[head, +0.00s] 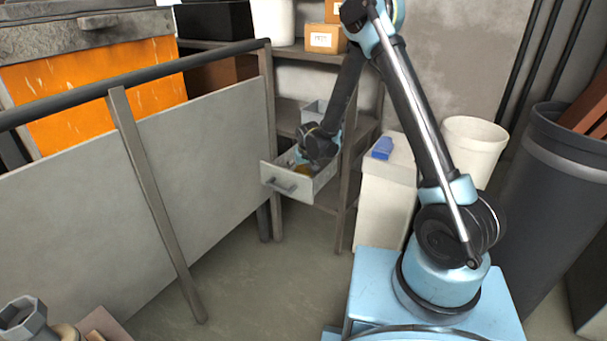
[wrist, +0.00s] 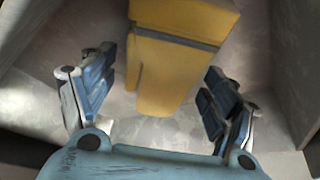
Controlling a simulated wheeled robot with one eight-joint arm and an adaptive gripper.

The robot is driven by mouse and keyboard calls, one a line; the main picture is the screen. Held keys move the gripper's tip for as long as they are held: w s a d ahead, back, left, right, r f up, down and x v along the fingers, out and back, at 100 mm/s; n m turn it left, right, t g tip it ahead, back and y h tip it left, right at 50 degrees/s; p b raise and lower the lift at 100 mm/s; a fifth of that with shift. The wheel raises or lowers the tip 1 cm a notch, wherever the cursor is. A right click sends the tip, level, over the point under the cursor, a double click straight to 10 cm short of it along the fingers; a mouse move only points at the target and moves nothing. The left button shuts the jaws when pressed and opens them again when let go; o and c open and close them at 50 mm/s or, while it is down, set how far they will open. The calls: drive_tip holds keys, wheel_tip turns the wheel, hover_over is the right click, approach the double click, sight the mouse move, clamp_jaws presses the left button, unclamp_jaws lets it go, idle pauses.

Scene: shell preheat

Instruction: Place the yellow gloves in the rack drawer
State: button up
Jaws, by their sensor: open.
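The yellow gloves (wrist: 165,75) lie on the floor of the drawer in the wrist view, with a grey band across them. In the head view only a small yellow-orange patch of the gloves (head: 303,169) shows inside the drawer. The rack drawer (head: 292,187) is grey, pulled out from the rack, with a bar handle on its front. My gripper (wrist: 153,98) is open, with its blue-padded fingers apart on either side of the gloves' near end. Gaps show between the fingers and the gloves. In the head view my arm reaches down into the drawer and hides much of its inside.
The rack (head: 345,175) holds boxes above the drawer. A grey panel with a dark rail (head: 200,150) stands left of it. A pale bin with a blue item (head: 383,148) stands right of the drawer. Floor (head: 265,285) in front is clear.

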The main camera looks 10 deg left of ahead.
drive_tip(key=v, duration=1.2)
drive_tip(key=s+d+r+m, duration=0.1)
drive_tip(key=s+d+r, duration=0.3)
drive_tip(key=d, duration=0.5)
drive_tip(key=s+d+r+m+h, duration=0.15)
drive_tip(key=d+r, duration=0.35)
drive_tip(key=d, duration=0.5)
drive_tip(key=s+d+r, duration=0.3)
drive_tip(key=d+r, duration=0.2)
drive_tip(key=d, duration=0.4)
drive_tip(key=s+d+f+m+g, duration=0.1)
drive_tip(key=s+d, duration=0.7)
drive_tip(key=s, duration=0.3)
drive_tip(key=s+d+f+m, duration=0.1)
drive_tip(key=s+d+f, duration=0.1)
drive_tip(key=s+d, duration=0.6)
drive_tip(key=s, duration=0.3)
drive_tip(key=shift+d+f+m+g, duration=0.25)
drive_tip(key=shift+f+m+g, duration=0.05)
drive_tip(key=shift+m+g, duration=0.1)
